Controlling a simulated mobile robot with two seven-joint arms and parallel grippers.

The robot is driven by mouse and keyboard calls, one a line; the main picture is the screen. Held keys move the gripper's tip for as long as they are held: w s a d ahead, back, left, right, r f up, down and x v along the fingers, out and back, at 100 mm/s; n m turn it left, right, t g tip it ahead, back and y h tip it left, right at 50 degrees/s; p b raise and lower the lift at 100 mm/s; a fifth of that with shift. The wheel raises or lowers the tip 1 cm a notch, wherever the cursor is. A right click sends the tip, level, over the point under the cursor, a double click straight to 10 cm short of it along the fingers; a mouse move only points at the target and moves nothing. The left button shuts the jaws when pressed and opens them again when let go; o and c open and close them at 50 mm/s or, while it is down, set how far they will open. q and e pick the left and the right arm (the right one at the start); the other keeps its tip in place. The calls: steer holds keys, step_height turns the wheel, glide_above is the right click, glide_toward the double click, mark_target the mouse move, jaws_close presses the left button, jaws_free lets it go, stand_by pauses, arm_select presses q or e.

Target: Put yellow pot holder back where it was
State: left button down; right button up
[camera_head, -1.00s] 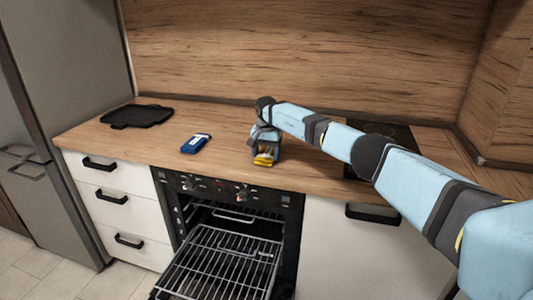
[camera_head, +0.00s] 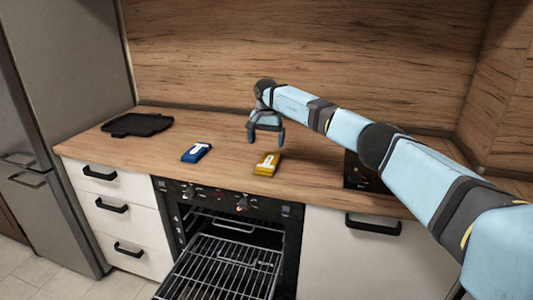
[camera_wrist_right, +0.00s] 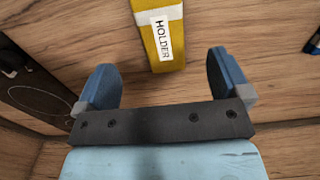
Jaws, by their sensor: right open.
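The yellow pot holder (camera_head: 267,164) lies flat on the wooden counter (camera_head: 320,178), near its front edge above the oven. It also shows in the right wrist view (camera_wrist_right: 161,38), with a white label reading "HOLDER". My right gripper (camera_head: 266,138) is open and empty, just behind and above the pot holder, apart from it. In the wrist view its two fingers (camera_wrist_right: 163,80) are spread, with the pot holder ahead between them. A blue pot holder (camera_head: 196,152) with a white label lies to the left on the counter. My left gripper is not in view.
A black tray (camera_head: 137,124) lies at the counter's left end. The oven (camera_head: 228,210) is open below, with its wire rack (camera_head: 222,270) pulled out. A dark cooktop (camera_head: 360,172) is partly hidden under my right arm. Counter between the pot holders is clear.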

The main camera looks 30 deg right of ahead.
steer(key=shift+r, duration=1.55)
steer(key=shift+a, duration=0.1)
